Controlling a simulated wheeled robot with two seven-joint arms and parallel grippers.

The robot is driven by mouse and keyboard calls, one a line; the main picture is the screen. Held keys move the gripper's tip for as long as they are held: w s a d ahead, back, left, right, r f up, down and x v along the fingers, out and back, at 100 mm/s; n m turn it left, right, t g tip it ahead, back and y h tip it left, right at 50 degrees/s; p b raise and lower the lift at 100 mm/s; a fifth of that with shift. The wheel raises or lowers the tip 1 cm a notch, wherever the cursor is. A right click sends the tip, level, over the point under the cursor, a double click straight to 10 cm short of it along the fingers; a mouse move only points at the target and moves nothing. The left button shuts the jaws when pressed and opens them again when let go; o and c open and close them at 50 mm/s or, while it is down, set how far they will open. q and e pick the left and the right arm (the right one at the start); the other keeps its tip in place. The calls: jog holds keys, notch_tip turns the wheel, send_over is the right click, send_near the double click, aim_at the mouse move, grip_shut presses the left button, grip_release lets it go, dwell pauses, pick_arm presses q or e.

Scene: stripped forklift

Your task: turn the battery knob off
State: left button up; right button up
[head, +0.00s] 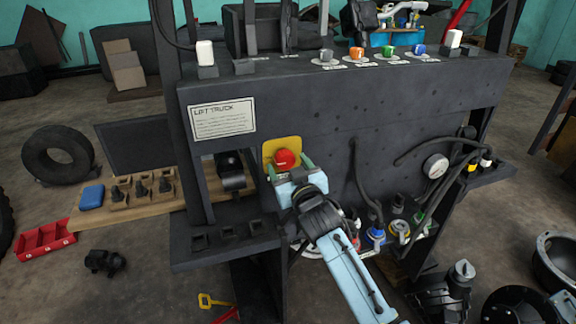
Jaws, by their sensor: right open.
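The battery knob is a red knob (286,159) on a yellow plate (268,148), fixed to the dark front panel of the forklift frame in the head view. My right gripper (282,170) is at the knob, just below and in front of it, with its light teal fingers apart. Its arm reaches up from the bottom right. The fingers and wrist hide the lower part of the knob and plate. I cannot tell whether the fingers touch the knob. My left gripper is not in view.
A label plate (223,118) sits left of the knob. Hoses and a gauge (435,166) are on the right. A wooden board (150,205) with a blue box (92,196) stands left. A red tray (45,240) and a tire (58,152) lie on the floor.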

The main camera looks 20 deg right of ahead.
jog(key=shift+w, duration=0.4)
jog(key=c, duration=1)
